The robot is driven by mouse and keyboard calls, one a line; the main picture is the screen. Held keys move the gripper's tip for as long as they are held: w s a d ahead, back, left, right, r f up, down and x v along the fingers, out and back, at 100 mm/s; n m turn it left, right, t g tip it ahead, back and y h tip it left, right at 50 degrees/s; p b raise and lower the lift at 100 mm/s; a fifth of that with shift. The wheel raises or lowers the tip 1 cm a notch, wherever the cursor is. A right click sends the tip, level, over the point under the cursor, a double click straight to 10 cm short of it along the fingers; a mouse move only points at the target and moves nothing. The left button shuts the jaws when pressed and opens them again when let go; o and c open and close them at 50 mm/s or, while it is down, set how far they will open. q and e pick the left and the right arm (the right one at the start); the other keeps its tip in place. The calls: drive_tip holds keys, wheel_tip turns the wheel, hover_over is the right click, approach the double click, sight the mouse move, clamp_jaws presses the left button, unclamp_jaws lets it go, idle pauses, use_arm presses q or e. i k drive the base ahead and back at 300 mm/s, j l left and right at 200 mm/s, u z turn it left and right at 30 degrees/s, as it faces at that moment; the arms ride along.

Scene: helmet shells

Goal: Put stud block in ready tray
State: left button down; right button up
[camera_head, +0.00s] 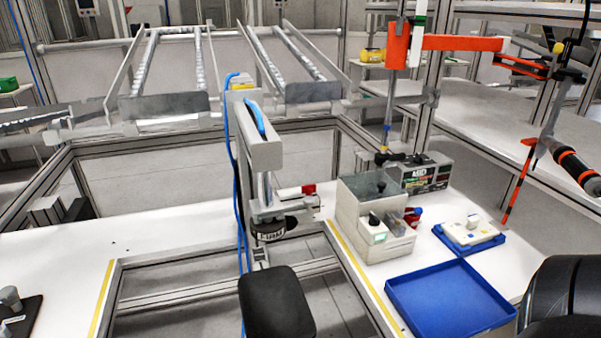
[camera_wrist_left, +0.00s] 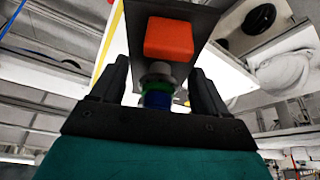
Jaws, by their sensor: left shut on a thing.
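In the left wrist view my left gripper (camera_wrist_left: 160,84) is shut on a stud piece (camera_wrist_left: 158,88) with a grey top and green and blue bands. A dark plate (camera_wrist_left: 196,22) with an orange block (camera_wrist_left: 170,38) lies just beyond it; I cannot tell whether they are joined. My left gripper does not show in the head view. A white block (camera_head: 467,229) with small coloured studs sits in a small blue tray (camera_head: 490,246). A larger blue tray (camera_head: 450,302), empty, lies in front of it; I see no label marking the ready tray. My right gripper is not in view.
A grey bin (camera_head: 352,215) with small parts stands left of the trays, before a grey box (camera_head: 425,174). A post fixture (camera_head: 262,150) rises in the middle. A dark plate (camera_head: 27,315) with grey cylinders lies bottom left. The left table (camera_head: 60,255) is mostly clear.

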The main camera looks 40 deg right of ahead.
sight(457, 299)
drive_tip(key=k+l, duration=0.25)
drive_tip(key=k, duration=0.25)
drive_tip(key=z, duration=1.7)
